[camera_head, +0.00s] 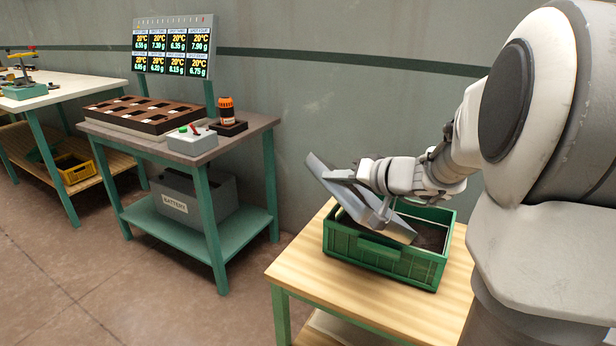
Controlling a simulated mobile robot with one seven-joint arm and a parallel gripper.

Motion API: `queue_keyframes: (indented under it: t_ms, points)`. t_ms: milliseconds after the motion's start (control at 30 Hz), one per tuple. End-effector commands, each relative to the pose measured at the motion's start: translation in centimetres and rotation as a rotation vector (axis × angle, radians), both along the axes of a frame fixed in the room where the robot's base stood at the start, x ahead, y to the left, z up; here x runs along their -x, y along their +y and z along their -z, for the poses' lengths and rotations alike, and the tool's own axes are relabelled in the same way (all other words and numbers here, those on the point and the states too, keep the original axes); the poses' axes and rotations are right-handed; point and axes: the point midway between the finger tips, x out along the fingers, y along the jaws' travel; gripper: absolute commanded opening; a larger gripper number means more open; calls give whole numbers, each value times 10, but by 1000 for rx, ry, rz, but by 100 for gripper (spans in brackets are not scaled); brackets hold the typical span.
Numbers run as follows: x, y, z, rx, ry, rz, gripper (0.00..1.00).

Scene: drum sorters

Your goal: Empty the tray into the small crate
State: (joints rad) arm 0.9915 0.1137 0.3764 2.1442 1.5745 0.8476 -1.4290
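A grey metal tray (398,229) is steeply tilted over a green crate (385,260), with its lower end reaching down inside the crate's rim. My gripper (350,178) is at the tray's upper side and appears shut on it, though the fingertips are partly hidden. The tray's inner face is mostly hidden, so I cannot tell whether anything is in it. Dark material shows inside the crate at the right; the rest of its inside is covered by the tray.
The crate stands on a light wooden table (295,265) with bare room at its front and left. To the left, a bench (150,147) holds a brown compartment rack (145,113), a switch box (192,137) and an orange-black cylinder (226,110). A display panel (173,47) stands behind.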

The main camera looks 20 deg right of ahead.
Motion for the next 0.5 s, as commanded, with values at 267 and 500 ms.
queue_keyframes:
  t_ms: [267,500]
  points:
    - [-1,-10,-14,-70,3,0,0]
    - [-1,-18,-22,-126,5,-1,0]
